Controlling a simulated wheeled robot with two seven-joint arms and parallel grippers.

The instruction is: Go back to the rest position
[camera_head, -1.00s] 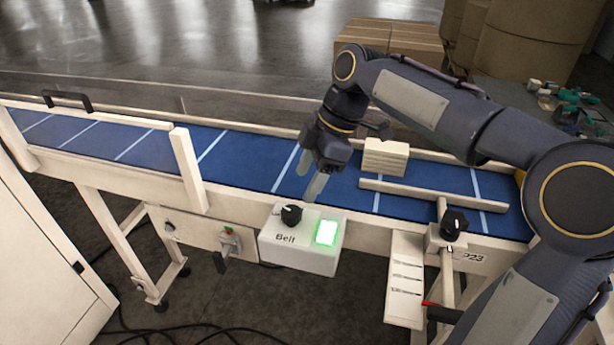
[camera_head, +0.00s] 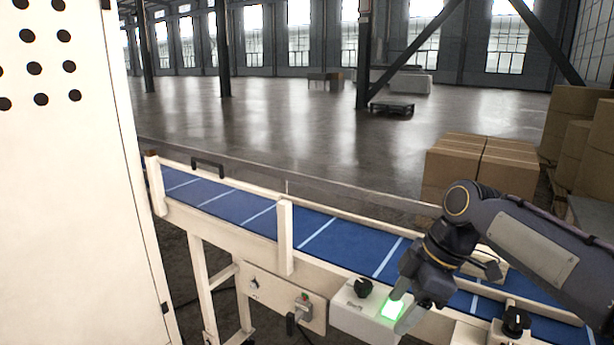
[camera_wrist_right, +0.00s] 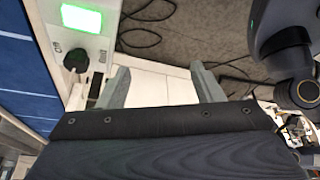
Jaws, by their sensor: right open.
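My right gripper (camera_head: 402,312) is in front of the conveyor in the head view, by the white Belt control box (camera_head: 350,314). Its two fingers stand apart and empty in the right wrist view (camera_wrist_right: 160,85). The box has a black knob (camera_head: 363,287) and a lit green button (camera_head: 394,309), partly covered by a finger in the head view. In the wrist view the green button (camera_wrist_right: 82,17) and knob (camera_wrist_right: 75,60) show at the upper left, clear of the fingers. My left gripper is in neither view.
The blue conveyor belt (camera_head: 320,237) runs across behind the box. A pale block (camera_head: 490,262) is partly hidden behind my right arm. A white perforated cabinet (camera_head: 70,190) fills the left side. Cardboard boxes (camera_head: 480,165) stand behind the belt at right. Open floor (camera_head: 270,130) lies beyond.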

